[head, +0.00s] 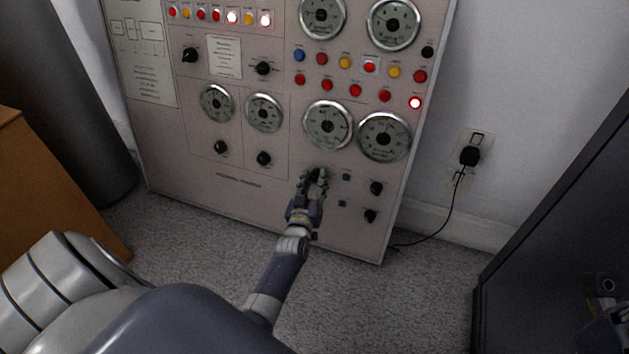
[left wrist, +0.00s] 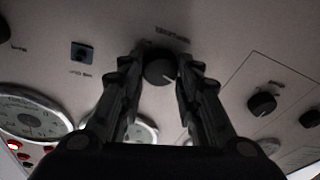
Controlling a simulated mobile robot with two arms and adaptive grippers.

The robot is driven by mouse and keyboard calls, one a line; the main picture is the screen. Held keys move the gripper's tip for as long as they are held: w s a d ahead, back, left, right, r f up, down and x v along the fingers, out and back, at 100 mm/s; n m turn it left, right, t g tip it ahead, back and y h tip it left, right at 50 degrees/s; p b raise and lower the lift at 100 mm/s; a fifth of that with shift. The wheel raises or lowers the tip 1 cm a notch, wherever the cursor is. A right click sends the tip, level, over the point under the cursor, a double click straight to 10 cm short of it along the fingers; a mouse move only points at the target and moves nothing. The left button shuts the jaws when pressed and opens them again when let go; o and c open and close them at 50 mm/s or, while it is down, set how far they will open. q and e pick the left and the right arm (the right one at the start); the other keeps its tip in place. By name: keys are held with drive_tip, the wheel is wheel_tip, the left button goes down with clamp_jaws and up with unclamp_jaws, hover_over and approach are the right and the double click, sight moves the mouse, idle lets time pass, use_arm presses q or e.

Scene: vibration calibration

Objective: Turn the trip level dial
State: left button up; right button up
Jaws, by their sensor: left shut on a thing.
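The trip level dial appears to be the black round knob (left wrist: 160,71) with a white pointer mark, set on the grey panel (head: 240,195). The label beside it is too blurred to read for certain. My left gripper (head: 314,176) reaches the lower part of the panel, below the big round gauges. In the left wrist view its two fingers (left wrist: 160,75) stand on either side of the knob and are shut on it. In the head view the fingers mostly hide the knob. Part of my right gripper (head: 606,322) shows at the far right edge, dark and cut off.
Two black knobs (head: 376,188) (head: 370,215) sit to the right of my left gripper, with small dark square fittings between. Two more knobs (head: 221,147) (head: 264,158) are at left. A dark cabinet (head: 560,200) stands at right, and a brown box (head: 45,190) at left.

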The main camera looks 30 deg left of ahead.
use_arm(q)
drive_tip(key=o, duration=1.1)
drive_tip(key=v, duration=1.2)
drive_tip(key=shift+a, duration=0.1)
